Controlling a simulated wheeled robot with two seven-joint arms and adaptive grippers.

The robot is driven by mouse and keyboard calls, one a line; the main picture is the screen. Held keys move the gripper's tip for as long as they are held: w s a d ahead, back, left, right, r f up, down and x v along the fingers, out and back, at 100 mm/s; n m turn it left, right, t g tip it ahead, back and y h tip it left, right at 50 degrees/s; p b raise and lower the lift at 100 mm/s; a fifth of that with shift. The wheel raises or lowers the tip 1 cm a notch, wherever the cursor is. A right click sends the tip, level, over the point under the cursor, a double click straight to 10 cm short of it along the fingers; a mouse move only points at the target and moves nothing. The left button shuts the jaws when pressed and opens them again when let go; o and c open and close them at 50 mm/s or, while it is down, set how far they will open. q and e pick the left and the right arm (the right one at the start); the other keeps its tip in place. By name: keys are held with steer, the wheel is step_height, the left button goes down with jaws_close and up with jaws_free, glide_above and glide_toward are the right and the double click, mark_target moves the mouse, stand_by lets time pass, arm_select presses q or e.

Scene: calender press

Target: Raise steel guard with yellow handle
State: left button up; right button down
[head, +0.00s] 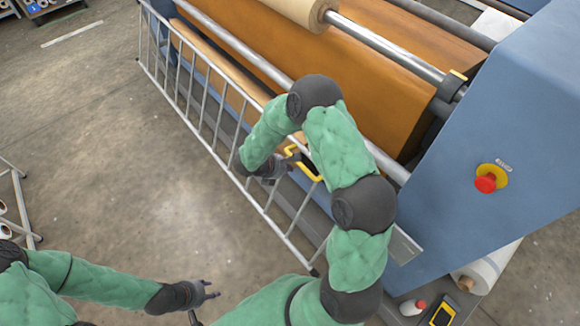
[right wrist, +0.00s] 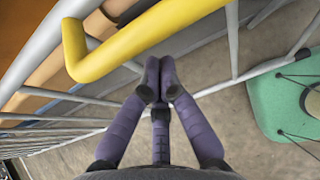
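The steel guard (head: 220,126) is a barred metal frame along the front of the press. Its yellow handle (head: 289,151) is bent and partly hidden behind my right arm in the head view. In the right wrist view the yellow handle (right wrist: 150,38) crosses the top, just beyond my fingertips. My right gripper (head: 284,168) is at the handle; in its wrist view the fingertips (right wrist: 159,75) are together, with nothing seen between them. Whether they touch the bar I cannot tell. My left gripper (head: 212,290) is low and away from the guard, its fingers apart and empty.
A blue machine housing (head: 505,110) with a red stop button (head: 485,183) stands at the right. An orange-brown roller (head: 380,60) lies behind the guard. A cart (head: 18,205) stands at the left edge.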

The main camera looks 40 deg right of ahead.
arm_select(q)
steer(key=shift+r+p, duration=0.8)
steer(key=shift+p, duration=0.4)
arm_select(e)
steer(key=v, duration=0.9)
steer(key=shift+s+a, duration=0.2)
steer(key=shift+a, duration=0.35)
arm_select(q)
step_height(320, 180, down, 2)
steer(key=shift+b, duration=1)
arm_select(e)
steer(key=s+a+f+m+y, duration=1.2)
steer(key=s+a+f+m, duration=0.4)
steer(key=f+m, duration=0.3)
steer(key=shift+s+a+m, duration=0.35)
steer(key=shift+s+m, duration=0.2)
steer(key=shift+m, duration=0.65)
